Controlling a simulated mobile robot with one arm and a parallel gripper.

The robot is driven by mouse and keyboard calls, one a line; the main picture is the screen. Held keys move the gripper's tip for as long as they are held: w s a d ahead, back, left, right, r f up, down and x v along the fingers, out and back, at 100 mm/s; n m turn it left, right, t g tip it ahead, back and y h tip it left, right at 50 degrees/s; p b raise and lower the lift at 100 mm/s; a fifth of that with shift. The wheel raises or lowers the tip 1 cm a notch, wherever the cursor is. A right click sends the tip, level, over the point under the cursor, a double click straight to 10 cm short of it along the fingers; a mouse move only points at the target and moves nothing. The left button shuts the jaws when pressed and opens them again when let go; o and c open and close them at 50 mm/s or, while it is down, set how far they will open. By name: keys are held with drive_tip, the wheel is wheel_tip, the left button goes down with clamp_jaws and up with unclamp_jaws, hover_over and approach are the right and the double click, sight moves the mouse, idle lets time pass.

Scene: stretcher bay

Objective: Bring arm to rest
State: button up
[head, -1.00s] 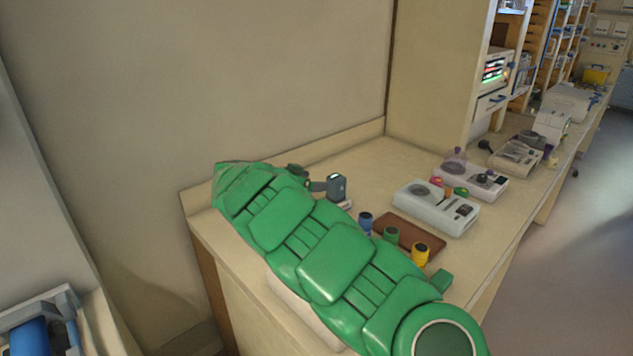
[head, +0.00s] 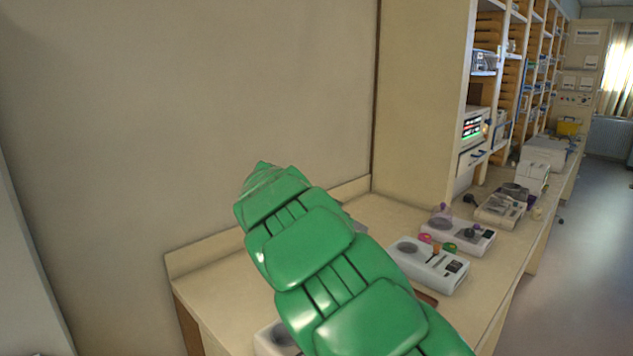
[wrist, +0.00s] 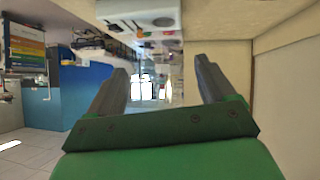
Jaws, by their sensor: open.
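My green arm (head: 310,250) reaches up and forward over the bench in the head view, raised above the bench top. My gripper is hidden behind the arm there. In the wrist view my gripper (wrist: 161,70) shows two dark fingers spread well apart, with nothing between them. The view past the fingers is of the room, with the bench side at the top.
The pale bench (head: 215,290) runs along the wall under the arm. A white device (head: 425,262) stands right of the arm, with a brown board (head: 427,298) partly hidden beside it. More devices and shelves (head: 500,90) stand farther back. The floor at right is clear.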

drive_tip(key=s+d+r+n+g+y, duration=0.1)
drive_tip(key=s+d+r+y, duration=0.1)
drive_tip(key=s+d+r, duration=0.3)
drive_tip(key=s+d+r+g+y, duration=0.1)
drive_tip(key=s+d+r+y, duration=0.1)
drive_tip(key=s, duration=0.5)
drive_tip(key=s+a+r+n+t+y, duration=0.1)
drive_tip(key=s+a+r+n+y, duration=0.15)
drive_tip(key=s, duration=0.35)
drive_tip(key=s+a+r+n+y, duration=0.1)
drive_tip(key=s+r+y, duration=0.25)
drive_tip(key=s, duration=0.35)
drive_tip(key=s+d+f+n+g, duration=0.1)
drive_tip(key=s+f+g, duration=0.1)
drive_tip(key=s+f, duration=0.4)
drive_tip(key=s+d+f+n+g, duration=0.1)
drive_tip(key=s+f, duration=0.4)
drive_tip(key=s, duration=0.9)
drive_tip(key=s+d+f+n+g+h, duration=0.1)
drive_tip(key=s+f+g, duration=0.3)
drive_tip(key=s, duration=0.6)
wheel_tip(320, 180, down, 3)
drive_tip(key=shift+r+n, duration=0.2)
drive_tip(key=shift+n, duration=0.45)
drive_tip(key=shift+s+d, duration=0.1)
